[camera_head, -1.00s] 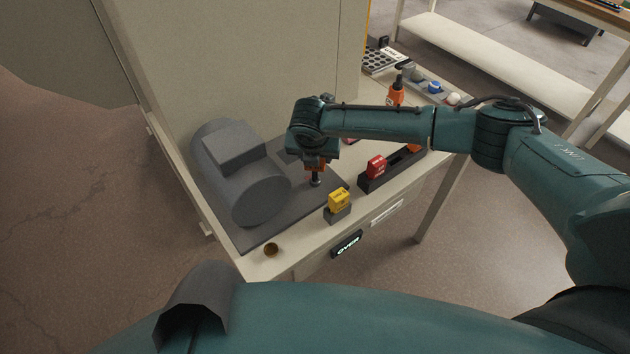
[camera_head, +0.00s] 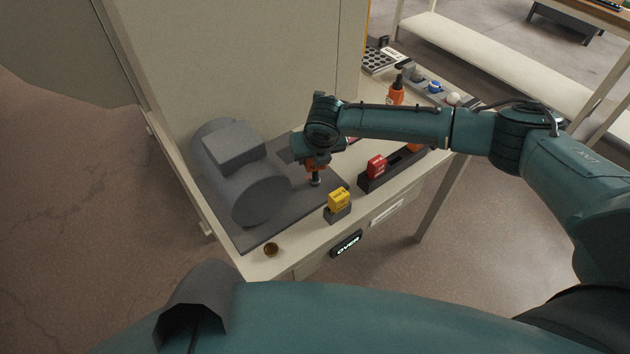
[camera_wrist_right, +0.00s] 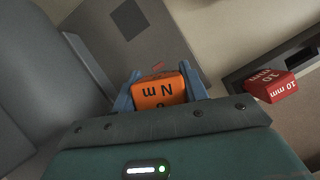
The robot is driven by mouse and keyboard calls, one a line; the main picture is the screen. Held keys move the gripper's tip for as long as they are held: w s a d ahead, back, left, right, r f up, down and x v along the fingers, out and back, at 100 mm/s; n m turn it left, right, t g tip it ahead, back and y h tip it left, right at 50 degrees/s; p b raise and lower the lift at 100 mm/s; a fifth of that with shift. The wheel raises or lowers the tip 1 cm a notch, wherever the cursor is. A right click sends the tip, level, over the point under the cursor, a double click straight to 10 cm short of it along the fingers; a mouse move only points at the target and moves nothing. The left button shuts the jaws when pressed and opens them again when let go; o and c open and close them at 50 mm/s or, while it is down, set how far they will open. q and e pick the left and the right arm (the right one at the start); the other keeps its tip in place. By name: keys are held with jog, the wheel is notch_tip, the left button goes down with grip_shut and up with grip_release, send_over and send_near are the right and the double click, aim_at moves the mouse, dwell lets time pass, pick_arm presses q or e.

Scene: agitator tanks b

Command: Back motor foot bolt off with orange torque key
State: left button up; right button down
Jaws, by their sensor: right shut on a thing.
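My right gripper (camera_head: 316,160) is shut on the orange torque key, whose orange block with "N m" lettering (camera_wrist_right: 160,92) sits between the blue fingers in the right wrist view. The key's dark socket end (camera_head: 316,180) points down at the base plate beside the motor, at its right side. I cannot tell whether it sits on a bolt. The grey motor (camera_head: 240,180) lies on the dark grey base plate (camera_head: 262,232); its foot bolts are hidden or too small to make out. My left gripper is not in view.
A yellow block (camera_head: 339,200) stands in a small holder at the table's front edge. A red 10 mm block (camera_head: 376,166) sits in a dark rack (camera_head: 374,184). An orange bottle (camera_head: 397,93) stands farther back. A tall cabinet wall rises behind the motor.

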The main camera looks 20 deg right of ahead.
jog(key=shift+s+f+n+y, duration=0.15)
jog(key=shift+n+y, duration=0.15)
jog(key=shift+n, duration=0.4)
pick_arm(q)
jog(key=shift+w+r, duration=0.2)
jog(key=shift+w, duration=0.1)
pick_arm(e)
jog(key=shift+m, duration=0.4)
jog(key=shift+r, duration=0.25)
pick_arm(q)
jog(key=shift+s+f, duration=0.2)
pick_arm(e)
jog(key=shift+w+r, duration=0.2)
jog(key=shift+r, duration=1.2)
jog(key=shift+r, duration=0.1)
